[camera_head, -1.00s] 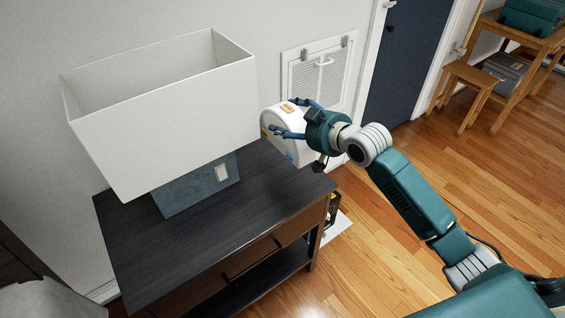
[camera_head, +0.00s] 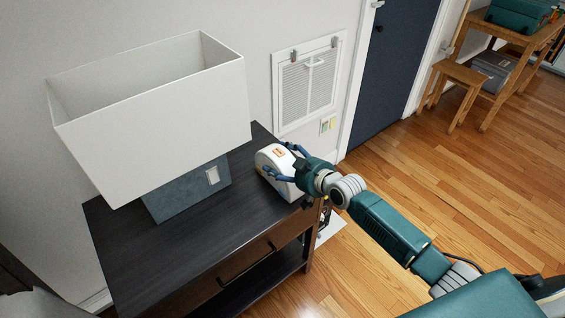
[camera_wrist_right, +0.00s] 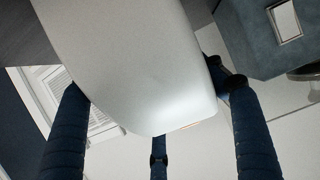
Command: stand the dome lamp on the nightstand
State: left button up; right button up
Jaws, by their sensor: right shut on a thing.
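The dome lamp (camera_head: 266,158) is a white, rounded body with an orange label, at the back right part of the dark nightstand (camera_head: 150,250) top. My right gripper (camera_head: 277,160) is shut on it, its blue fingers around the white body. The lamp looks roughly upright; I cannot tell whether its bottom touches the top. In the right wrist view the pale lamp body (camera_wrist_right: 130,65) fills the middle between the dark blue fingers (camera_wrist_right: 158,150). My left gripper is not in view.
A large lamp with a white rectangular shade (camera_head: 160,120) and blue-grey base (camera_head: 188,190) stands left of the dome lamp on the nightstand. The nightstand's front top is bare. A wall vent (camera_head: 308,85) is behind; open wooden floor (camera_head: 400,165) lies to the right.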

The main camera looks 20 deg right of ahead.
jog(key=shift+r, duration=0.1)
jog(key=o, duration=1.7)
jog(key=shift+s+d, duration=0.1)
jog(key=shift+s, duration=0.3)
jog(key=v, duration=1.1)
jog(key=shift+s+d+r+p, duration=0.1)
jog(key=shift+r+p, duration=0.1)
jog(key=shift+p, duration=0.1)
